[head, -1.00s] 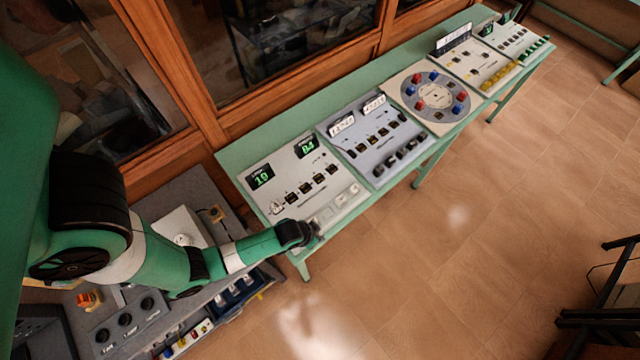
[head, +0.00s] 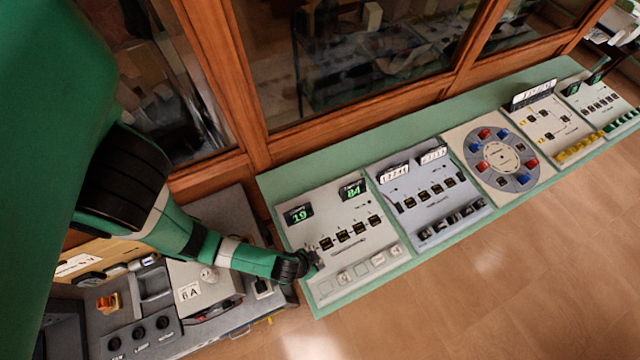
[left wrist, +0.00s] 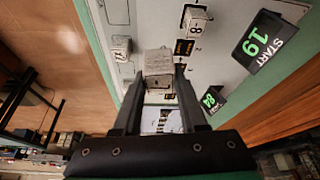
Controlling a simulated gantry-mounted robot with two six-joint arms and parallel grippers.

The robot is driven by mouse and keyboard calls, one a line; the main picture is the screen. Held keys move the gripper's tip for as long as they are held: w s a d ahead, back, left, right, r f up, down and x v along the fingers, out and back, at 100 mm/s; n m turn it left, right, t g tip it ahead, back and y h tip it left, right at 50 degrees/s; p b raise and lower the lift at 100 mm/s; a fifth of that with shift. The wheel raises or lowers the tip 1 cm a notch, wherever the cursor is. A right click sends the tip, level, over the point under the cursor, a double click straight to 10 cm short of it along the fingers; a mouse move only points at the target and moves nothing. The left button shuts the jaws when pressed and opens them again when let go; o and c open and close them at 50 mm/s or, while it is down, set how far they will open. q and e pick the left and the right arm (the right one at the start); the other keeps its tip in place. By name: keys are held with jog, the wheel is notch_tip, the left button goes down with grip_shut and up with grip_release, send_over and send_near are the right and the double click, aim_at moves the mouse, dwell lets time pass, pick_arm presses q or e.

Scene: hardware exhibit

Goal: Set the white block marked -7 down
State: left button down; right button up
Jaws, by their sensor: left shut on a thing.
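My left gripper (head: 309,264) is over the front left part of the nearest light panel (head: 322,224). In the left wrist view the gripper (left wrist: 159,72) is shut on a white block (left wrist: 158,60), held between the fingertips. I cannot read a mark on this block, and I cannot tell whether it touches the panel. Another white block marked -8 (left wrist: 193,20) sits on the panel beyond it. A further white block (left wrist: 121,45) lies to the left in the wrist view. My right gripper is not in view.
Green displays reading 19 (head: 299,215) and 84 (head: 352,190) stand at the panel's back. Dark slots (head: 343,236) run across its middle. A grey-blue panel (head: 425,203) and a round dial panel (head: 500,157) stand to the right. A grey console (head: 130,310) is at left.

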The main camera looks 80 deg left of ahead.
pick_arm(q)
jog(key=shift+s+d+r+m, duration=0.15)
jog(key=shift+s+d+m, duration=0.3)
jog(key=shift+s+m, duration=0.15)
jog(key=b, duration=0.1)
jog(key=f+b, duration=0.1)
jog(key=w+f+b, duration=0.1)
jog(key=shift+a+f+m+h+b, duration=0.15)
jog(key=shift+a+m+h+b, duration=0.15)
jog(key=shift+m+b, duration=0.1)
jog(key=w+a+f+b, duration=0.1)
jog(key=a+f+b, duration=0.1)
jog(key=a, duration=0.1)
jog(key=w+a+f+b, duration=0.2)
jog(key=a, duration=0.1)
jog(key=w+a+f+b, duration=0.1)
jog(key=a+f+b, duration=0.1)
jog(key=a+f, duration=0.1)
jog(key=shift+w, duration=0.4)
jog(key=f, duration=0.1)
jog(key=f+b, duration=0.1)
jog(key=f, duration=0.1)
jog(key=shift+w+a+b, duration=0.1)
jog(key=shift+a+b, duration=0.15)
jog(key=shift+b, duration=0.05)
jog(key=shift+f, duration=0.4)
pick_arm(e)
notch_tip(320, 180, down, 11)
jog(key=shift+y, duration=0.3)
